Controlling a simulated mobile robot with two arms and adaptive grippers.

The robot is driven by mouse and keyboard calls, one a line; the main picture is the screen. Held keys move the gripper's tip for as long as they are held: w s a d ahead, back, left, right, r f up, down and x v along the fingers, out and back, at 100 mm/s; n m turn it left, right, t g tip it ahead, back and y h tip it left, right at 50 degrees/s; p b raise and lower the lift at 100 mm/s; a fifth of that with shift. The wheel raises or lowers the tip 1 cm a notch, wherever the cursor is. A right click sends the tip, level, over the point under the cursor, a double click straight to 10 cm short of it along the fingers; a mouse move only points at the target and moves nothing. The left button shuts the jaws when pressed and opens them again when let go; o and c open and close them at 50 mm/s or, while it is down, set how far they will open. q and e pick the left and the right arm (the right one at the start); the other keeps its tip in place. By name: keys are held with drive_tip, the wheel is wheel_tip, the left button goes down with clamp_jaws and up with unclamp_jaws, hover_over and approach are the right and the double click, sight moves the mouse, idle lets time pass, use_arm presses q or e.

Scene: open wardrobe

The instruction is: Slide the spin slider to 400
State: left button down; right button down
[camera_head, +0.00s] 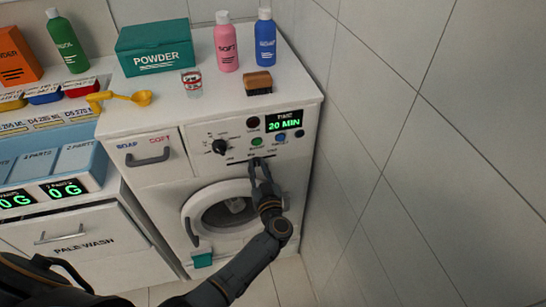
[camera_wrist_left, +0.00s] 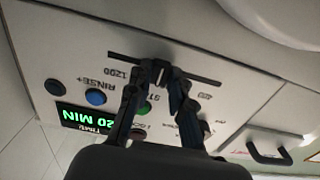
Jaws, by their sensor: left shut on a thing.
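The spin slider's slot (camera_wrist_left: 208,81) runs across the white control panel of the washing machine (camera_head: 160,205). In the left wrist view, which is turned around, the 1200 label (camera_wrist_left: 117,71) is near the slot's left end and a small label, hard to read, is near its right end. My left gripper (camera_head: 258,163) is at the panel, below the green button. It also shows in the left wrist view (camera_wrist_left: 166,76), shut on the slider knob (camera_wrist_left: 160,68) around the middle of the slot. The fingers partly hide the knob and the middle label. My right gripper is not in view.
The display (camera_head: 284,121) reads 20 MIN. A black dial (camera_head: 219,147), a green button (camera_head: 257,142) and a blue button (camera_head: 281,138) are close by. Bottles and a powder box (camera_head: 154,47) stand on top. A tiled wall (camera_head: 400,130) is close at the right.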

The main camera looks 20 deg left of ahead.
sight(231, 164)
use_arm(q)
drive_tip(key=shift+s+a, duration=0.2)
drive_tip(key=shift+a, duration=0.05)
drive_tip(key=shift+s+a+p, duration=0.7)
drive_tip(key=shift+a+p, duration=0.2)
drive_tip(key=shift+a, duration=0.15)
drive_tip(key=shift+s+a, duration=0.15)
drive_tip(key=shift+a, duration=0.05)
drive_tip(key=shift+s+a+p, duration=0.55)
drive_tip(key=shift+s+a, duration=0.05)
drive_tip(key=shift+a, duration=0.25)
drive_tip(key=shift+s+a+p, duration=0.55)
drive_tip(key=shift+a, duration=0.3)
idle(0.4)
drive_tip(key=c, duration=1.2)
unclamp_jaws()
drive_tip(key=shift+o, duration=0.2)
drive_tip(key=shift+s+d, duration=0.1)
